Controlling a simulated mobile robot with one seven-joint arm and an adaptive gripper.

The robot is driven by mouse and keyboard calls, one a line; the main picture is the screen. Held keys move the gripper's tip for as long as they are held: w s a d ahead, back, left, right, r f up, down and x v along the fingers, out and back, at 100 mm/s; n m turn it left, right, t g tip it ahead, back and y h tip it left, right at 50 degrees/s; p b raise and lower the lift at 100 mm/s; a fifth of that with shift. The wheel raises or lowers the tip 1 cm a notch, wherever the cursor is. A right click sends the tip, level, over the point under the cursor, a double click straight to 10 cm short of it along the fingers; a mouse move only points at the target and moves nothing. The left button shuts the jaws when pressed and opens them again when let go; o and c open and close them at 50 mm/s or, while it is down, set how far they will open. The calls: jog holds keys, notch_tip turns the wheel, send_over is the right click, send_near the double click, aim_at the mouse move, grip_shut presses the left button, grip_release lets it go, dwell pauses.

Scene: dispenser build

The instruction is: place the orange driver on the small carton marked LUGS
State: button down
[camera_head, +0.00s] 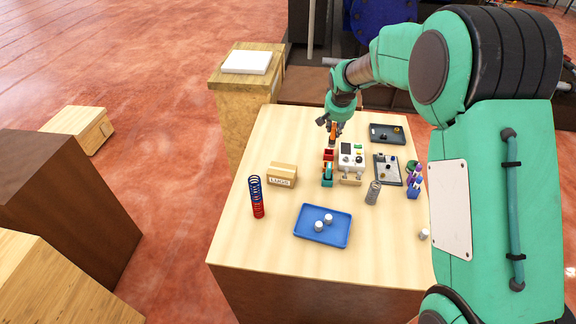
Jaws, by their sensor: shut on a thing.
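My gripper (332,127) is over the far middle part of the light wooden table, with its fingers pointing down. It is shut on the orange driver (333,136), of which a small orange part shows between and below the fingers. The driver is just above or partly in a red holder (328,154); I cannot tell which. The small brown carton marked LUGS (282,175) stands on the table to the left and nearer, apart from the gripper. Its top looks bare.
A white device (351,156) stands just right of the red holder. A blue tray (323,238) with white cylinders lies in front. A grey coil (373,193) and dark trays (387,134) are right.

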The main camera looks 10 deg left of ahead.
notch_tip(320, 180, up, 2)
jog(key=shift+r, duration=0.2)
jog(key=s+a+p, duration=0.1)
jog(key=s+a, duration=0.5)
jog(key=s, duration=0.5)
jog(key=s+a+p, duration=0.1)
jog(key=s+a, duration=0.5)
jog(key=s, duration=0.6)
jog(key=shift+w+f, duration=0.15)
jog(key=shift+f, duration=2.45)
jog(key=shift+w+a, duration=0.1)
jog(key=shift+w, duration=0.05)
jog(key=w+a+p, duration=0.1)
jog(key=w+a, duration=0.2)
jog(key=w, duration=0.4)
jog(key=w+a+f, duration=0.1)
jog(key=w+a, duration=0.2)
jog(key=w, duration=0.4)
jog(key=shift+w+a+f+p, duration=0.15)
jog(key=shift+w+f+p, duration=0.1)
jog(key=shift+p, duration=0.15)
